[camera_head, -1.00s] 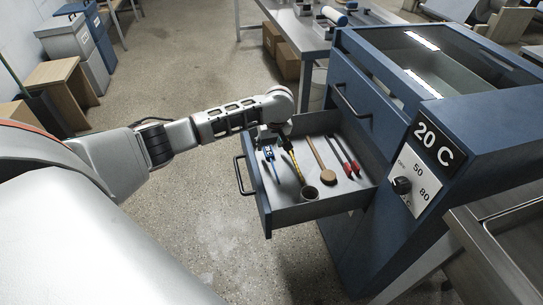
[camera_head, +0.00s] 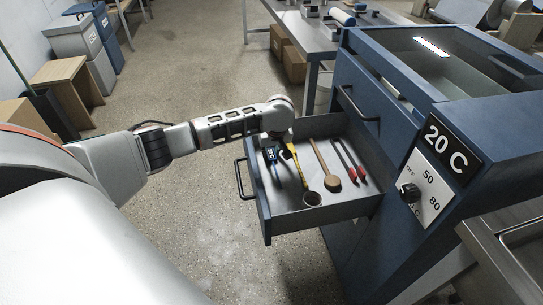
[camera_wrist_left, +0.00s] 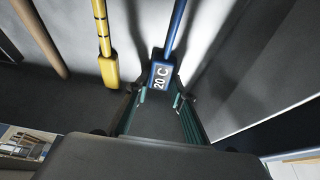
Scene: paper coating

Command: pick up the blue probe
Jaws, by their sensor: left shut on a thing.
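The blue probe (camera_head: 270,155), with a "20 C" label on its handle, is at the left side of the open drawer (camera_head: 262,205). My left gripper (camera_head: 276,152) is over the probe's handle and partly hides it. In the left wrist view, the two fingers (camera_wrist_left: 159,98) are shut on the blue handle (camera_wrist_left: 161,72), one on each side. The thin blue stem (camera_wrist_left: 177,28) runs away from the fingers. I cannot tell whether the probe still touches the drawer floor. My right gripper is not in view.
A yellow-handled tool (camera_head: 297,168) lies close beside the probe, with a round dark cup (camera_head: 312,198) at its near end. The blue cabinet (camera_head: 400,125) stands right of the drawer.

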